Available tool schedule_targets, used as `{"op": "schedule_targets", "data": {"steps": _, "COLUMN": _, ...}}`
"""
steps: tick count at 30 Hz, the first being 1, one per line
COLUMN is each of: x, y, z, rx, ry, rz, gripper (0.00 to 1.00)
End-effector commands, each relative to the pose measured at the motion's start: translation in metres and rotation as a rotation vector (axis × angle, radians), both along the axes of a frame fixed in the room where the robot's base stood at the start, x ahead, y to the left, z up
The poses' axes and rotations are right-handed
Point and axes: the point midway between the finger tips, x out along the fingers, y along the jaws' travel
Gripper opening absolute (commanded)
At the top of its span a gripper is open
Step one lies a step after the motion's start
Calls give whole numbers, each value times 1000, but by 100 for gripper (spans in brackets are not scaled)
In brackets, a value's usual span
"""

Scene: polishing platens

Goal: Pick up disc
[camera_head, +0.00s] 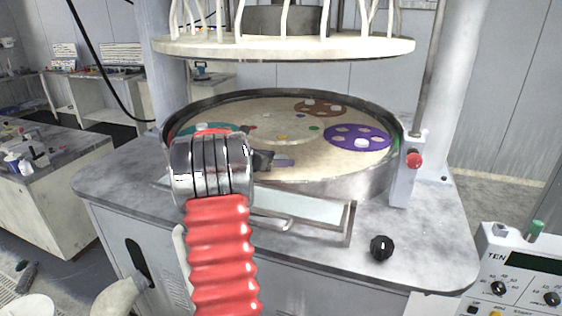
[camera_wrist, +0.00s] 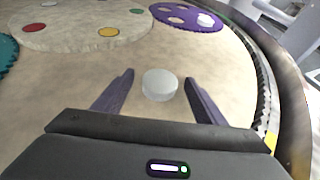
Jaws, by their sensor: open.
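A small white disc (camera_wrist: 160,88) lies flat on the beige platen (camera_wrist: 215,95) in the wrist view. My gripper (camera_wrist: 158,77) is open, with one dark finger on each side of the disc and a gap on both sides. I cannot tell how far the fingertips are above the platen. In the head view my gripper (camera_head: 283,162) shows only partly, over the near part of the platen, and this disc cannot be made out. Another whitish disc (camera_wrist: 205,20) sits on the purple carrier (camera_wrist: 178,14); it also shows in the head view (camera_head: 362,143).
The round platen sits inside a raised metal rim (camera_head: 345,185). A brown carrier (camera_head: 321,108) and a teal carrier (camera_head: 208,128) lie on it, with a pale plate bearing coloured spots (camera_wrist: 85,27) between. A pale upper plate (camera_head: 285,48) hangs above. A red knob (camera_head: 414,160) is at right.

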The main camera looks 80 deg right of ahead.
Motion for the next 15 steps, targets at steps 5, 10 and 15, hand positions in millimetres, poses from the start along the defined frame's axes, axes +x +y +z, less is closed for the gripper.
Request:
{"op": "schedule_targets", "data": {"steps": 5, "x": 0, "y": 0, "z": 0, "rx": 1, "ry": 0, "rz": -1, "gripper": 65}}
{"op": "schedule_targets", "data": {"steps": 10, "x": 0, "y": 0, "z": 0, "rx": 1, "ry": 0, "rz": -1, "gripper": 65}}
{"op": "schedule_targets", "data": {"steps": 15, "x": 0, "y": 0, "z": 0, "rx": 1, "ry": 0, "rz": -1, "gripper": 58}}
